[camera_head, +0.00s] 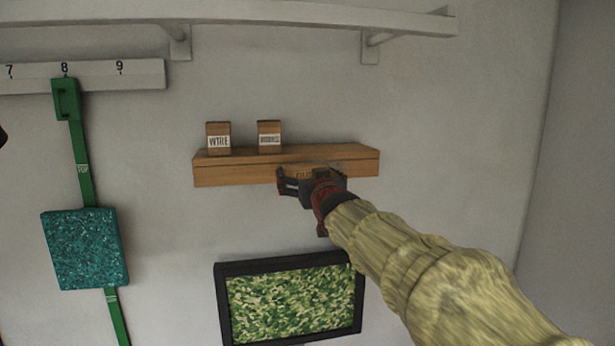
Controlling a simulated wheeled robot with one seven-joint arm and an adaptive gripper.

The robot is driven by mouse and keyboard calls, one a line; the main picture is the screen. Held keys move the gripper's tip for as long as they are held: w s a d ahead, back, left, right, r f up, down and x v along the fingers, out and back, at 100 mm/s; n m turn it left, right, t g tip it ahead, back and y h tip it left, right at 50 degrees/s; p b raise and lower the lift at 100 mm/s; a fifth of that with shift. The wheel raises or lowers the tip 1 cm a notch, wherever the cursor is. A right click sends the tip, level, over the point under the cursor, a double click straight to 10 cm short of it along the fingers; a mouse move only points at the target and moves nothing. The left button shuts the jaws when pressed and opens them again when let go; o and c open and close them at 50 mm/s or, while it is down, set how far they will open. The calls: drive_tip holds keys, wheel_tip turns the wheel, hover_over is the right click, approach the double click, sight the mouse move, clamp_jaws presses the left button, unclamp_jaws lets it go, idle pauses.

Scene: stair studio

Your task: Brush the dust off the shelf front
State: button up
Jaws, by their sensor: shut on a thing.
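The wooden shelf (235,173) is a short brown ledge fixed to the wall, with its front face towards me. My gripper (311,180) is in front of the right half of the shelf front and covers part of it. Dust on the shelf front is too small to tell.
Two small labelled wooden blocks (218,139) (269,136) stand on the shelf. A black-framed green picture (290,302) hangs below. A teal panel (85,248) and green strap (82,165) are at the left. A white rail (270,14) runs above.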

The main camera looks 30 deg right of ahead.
drive_tip(key=shift+x, duration=1)
idle(0.3)
drive_tip(key=shift+d+r, duration=0.1)
drive_tip(key=shift+s+d+r+p, duration=0.15)
drive_tip(key=shift+d+p, duration=0.25)
drive_tip(key=shift+p, duration=0.5)
drive_tip(key=d+p, duration=0.1)
drive_tip(key=p, duration=0.1)
drive_tip(key=s+d+p, duration=0.1)
drive_tip(key=p, duration=0.1)
drive_tip(key=shift+d+f, duration=0.2)
drive_tip(key=shift+d, duration=0.05)
drive_tip(key=shift+s+d+r+p, duration=0.1)
drive_tip(key=shift+s+d+p, duration=0.05)
drive_tip(key=shift+d+p, duration=0.8)
drive_tip(key=shift+s+d, duration=0.4)
drive_tip(key=shift+d, duration=1)
drive_tip(key=shift+s+d, duration=0.45)
drive_tip(key=shift+d, duration=1)
drive_tip(key=shift+s+d, duration=0.4)
drive_tip(key=shift+d, duration=1)
drive_tip(key=shift+a, duration=0.1)
